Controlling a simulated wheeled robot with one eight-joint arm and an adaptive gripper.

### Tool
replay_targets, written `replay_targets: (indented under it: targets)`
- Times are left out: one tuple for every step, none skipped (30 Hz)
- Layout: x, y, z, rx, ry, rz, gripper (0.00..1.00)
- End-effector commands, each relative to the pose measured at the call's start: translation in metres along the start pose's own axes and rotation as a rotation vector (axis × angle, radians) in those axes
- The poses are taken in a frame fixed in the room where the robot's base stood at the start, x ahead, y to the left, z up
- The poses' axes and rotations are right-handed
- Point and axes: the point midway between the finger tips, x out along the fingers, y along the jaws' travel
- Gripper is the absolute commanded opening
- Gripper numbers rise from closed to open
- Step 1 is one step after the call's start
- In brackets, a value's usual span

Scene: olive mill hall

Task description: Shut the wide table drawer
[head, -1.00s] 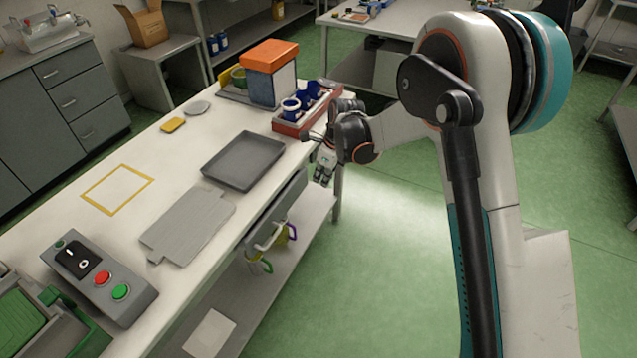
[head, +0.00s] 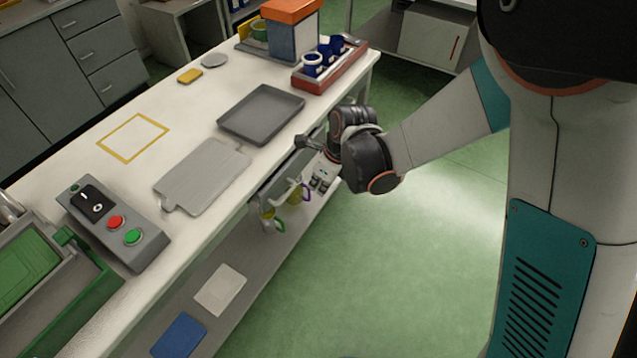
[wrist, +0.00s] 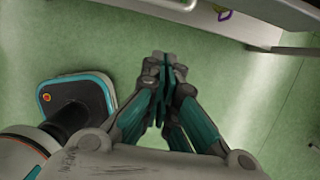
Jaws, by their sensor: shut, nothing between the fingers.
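The wide table drawer (head: 283,180) is a grey front with a pale bar handle (head: 296,190), under the near long edge of the white table (head: 85,190). How far it stands out is hard to tell, as my arm hides its far end. My gripper (head: 319,184) is beside the drawer's far part, pointing down, on the aisle side. Whether it touches the front I cannot tell. In the wrist view its fingers (wrist: 163,62) are closed together with nothing between them, above the green floor.
On the tabletop are a dark tray (head: 262,113), a grey board (head: 203,176), a button box (head: 113,226) and a red-sided crate with blue mugs (head: 330,70). A lower shelf (head: 247,255) holds a white sheet (head: 220,290) and a blue one (head: 179,336). The green aisle is clear.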

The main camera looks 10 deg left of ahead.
Motion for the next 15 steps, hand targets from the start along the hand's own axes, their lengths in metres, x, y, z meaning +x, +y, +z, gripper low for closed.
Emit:
replay_targets:
  targets:
    - [0.015, 0.000, -0.001, -0.001, 0.000, 0.000, 0.00]
    - [0.021, 0.000, -0.001, -0.001, 0.000, 0.000, 0.00]
    - [0.029, -0.001, -0.001, -0.001, 0.000, 0.000, 0.00]
    - [0.035, -0.001, -0.001, -0.001, 0.000, 0.000, 0.00]
    - [0.041, -0.001, -0.001, -0.001, 0.000, 0.000, 0.00]
    - [0.049, 0.000, -0.001, -0.001, 0.000, 0.000, 0.00]
    - [0.055, 0.000, -0.001, -0.001, 0.000, 0.000, 0.00]
    - [0.060, 0.000, -0.001, -0.001, 0.000, 0.000, 0.00]
    - [0.068, 0.000, 0.000, -0.001, 0.000, 0.000, 0.00]
    - [0.073, 0.000, -0.001, -0.001, 0.000, 0.000, 0.00]
    - [0.073, 0.000, 0.006, -0.003, 0.000, 0.000, 0.00]
    - [0.075, 0.000, 0.012, -0.003, 0.000, 0.000, 0.00]
    - [0.077, 0.000, 0.016, -0.003, 0.000, -0.001, 0.00]
    - [0.078, 0.000, 0.019, -0.003, 0.000, 0.000, 0.00]
    - [0.080, 0.000, 0.023, -0.002, 0.000, 0.000, 0.00]
